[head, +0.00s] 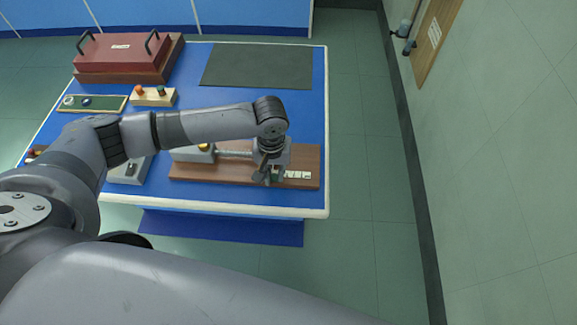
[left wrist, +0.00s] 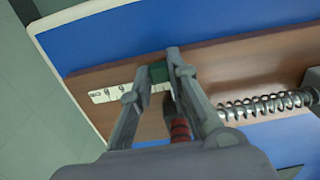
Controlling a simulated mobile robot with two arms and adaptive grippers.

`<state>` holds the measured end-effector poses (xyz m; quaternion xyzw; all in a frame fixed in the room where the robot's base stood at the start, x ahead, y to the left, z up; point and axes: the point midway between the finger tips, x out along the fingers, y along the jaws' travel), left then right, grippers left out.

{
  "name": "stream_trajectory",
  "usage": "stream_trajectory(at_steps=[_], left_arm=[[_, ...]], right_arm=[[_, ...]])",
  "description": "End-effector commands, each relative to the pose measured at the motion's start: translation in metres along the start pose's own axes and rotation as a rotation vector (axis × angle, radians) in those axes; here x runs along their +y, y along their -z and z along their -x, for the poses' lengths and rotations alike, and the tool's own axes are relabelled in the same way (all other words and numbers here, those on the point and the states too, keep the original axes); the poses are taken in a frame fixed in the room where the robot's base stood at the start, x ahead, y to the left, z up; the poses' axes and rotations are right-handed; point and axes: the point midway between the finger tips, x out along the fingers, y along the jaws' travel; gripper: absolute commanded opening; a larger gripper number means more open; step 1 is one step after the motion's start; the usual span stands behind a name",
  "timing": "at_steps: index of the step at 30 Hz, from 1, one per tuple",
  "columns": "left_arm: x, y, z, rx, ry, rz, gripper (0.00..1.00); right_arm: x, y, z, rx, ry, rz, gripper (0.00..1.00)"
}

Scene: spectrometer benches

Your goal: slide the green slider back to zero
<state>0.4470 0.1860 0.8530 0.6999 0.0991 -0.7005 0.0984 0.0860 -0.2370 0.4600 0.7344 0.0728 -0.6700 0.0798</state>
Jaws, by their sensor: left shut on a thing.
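The green slider (left wrist: 158,72) sits on a brown wooden board between the two fingers of my left gripper (left wrist: 160,62) in the left wrist view. The gripper is shut on it. In the head view my left gripper (head: 268,176) reaches down over the board (head: 240,181), hiding most of the slider. A white scale strip (left wrist: 110,92) with dark marks lies beside the slider; it also shows in the head view (head: 298,174), right of the gripper. A coil spring on a rod (left wrist: 265,105) lies on the slider's other side. My right gripper is not in view.
The blue table (head: 312,120) has a pale rim. A dark mat (head: 258,66), a red box with black handles (head: 120,55), a button box (head: 153,97) and a green tray (head: 108,104) stand behind the arm. The table's right edge is clear.

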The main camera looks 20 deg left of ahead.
Motion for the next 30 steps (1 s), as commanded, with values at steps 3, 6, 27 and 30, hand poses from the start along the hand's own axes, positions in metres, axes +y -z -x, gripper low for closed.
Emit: stream_trajectory(at_steps=[3, 6, 27, 30], left_arm=[[-0.0110, -0.0001, 0.0032, -0.001, 0.000, 0.004, 0.00], [-0.0143, 0.0001, 0.0012, 0.000, 0.001, 0.001, 0.00], [-0.0138, 0.0003, 0.0001, 0.001, 0.001, 0.001, 0.37], [-0.0134, 0.0001, 0.0002, 0.001, 0.000, 0.000, 0.37]], right_arm=[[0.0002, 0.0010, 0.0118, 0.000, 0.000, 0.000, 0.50], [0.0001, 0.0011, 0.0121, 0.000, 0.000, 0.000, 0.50], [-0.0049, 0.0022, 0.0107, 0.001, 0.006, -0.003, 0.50], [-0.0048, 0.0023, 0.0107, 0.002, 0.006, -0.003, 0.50]])
